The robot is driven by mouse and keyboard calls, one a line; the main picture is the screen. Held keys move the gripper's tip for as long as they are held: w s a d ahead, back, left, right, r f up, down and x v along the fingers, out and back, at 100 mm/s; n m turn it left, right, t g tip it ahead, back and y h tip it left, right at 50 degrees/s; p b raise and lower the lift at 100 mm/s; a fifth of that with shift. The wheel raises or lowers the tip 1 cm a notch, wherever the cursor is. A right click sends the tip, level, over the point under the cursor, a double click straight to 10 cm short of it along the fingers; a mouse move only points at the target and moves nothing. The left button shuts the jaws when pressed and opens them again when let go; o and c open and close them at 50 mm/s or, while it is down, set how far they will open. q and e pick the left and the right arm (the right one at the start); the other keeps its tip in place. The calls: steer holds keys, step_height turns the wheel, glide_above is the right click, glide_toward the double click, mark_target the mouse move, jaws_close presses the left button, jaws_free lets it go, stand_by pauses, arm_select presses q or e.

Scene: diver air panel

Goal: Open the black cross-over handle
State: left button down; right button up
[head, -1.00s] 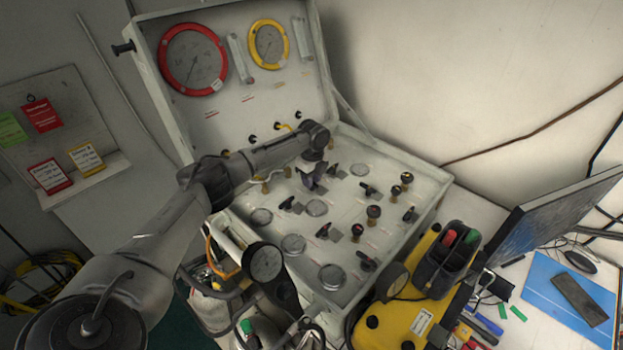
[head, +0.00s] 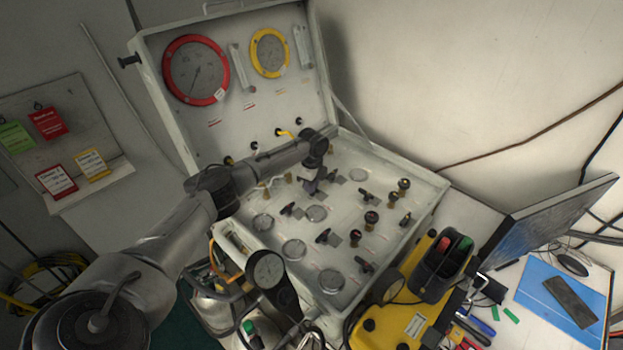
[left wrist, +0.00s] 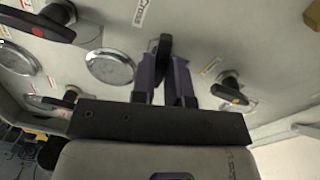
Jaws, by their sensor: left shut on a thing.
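The open white panel case (head: 432,206) shows several black handles and knobs on its deck. My left gripper (head: 311,186) reaches down to the deck's back middle in the head view. In the left wrist view its two fingers (left wrist: 166,82) are shut around a black handle (left wrist: 163,46). Another black handle with an orange mark (left wrist: 229,90) stands to the right, apart from the fingers. My right gripper is not in view.
The raised lid carries a red-rimmed gauge (head: 164,72) and a yellow-rimmed gauge (head: 254,52). Brass-based knobs (head: 371,219) stand right of the gripper. A yellow unit (head: 388,335) and a monitor (head: 548,222) are at the right. A hand gauge (head: 267,270) is in front.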

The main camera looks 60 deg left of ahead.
arm_select(q)
steer(key=n+p, duration=0.3)
steer(key=shift+r+n, duration=0.25)
steer(key=shift+n, duration=0.15)
steer(key=n+p, duration=0.3)
steer(key=shift+s+d+n, duration=0.1)
steer(key=shift+n, duration=0.2)
steer(key=n+p, duration=0.3)
steer(key=n, duration=0.1)
steer(key=shift+f+n+t, duration=0.1)
steer(key=shift+n+t, duration=0.2)
steer(key=shift+n, duration=0.1)
steer(key=shift+d+n+p, duration=0.1)
steer(key=shift+n+p, duration=0.5)
steer(key=shift+n, duration=0.3)
steer(key=shift+f, duration=0.1)
steer(key=c, duration=1.1)
jaws_free()
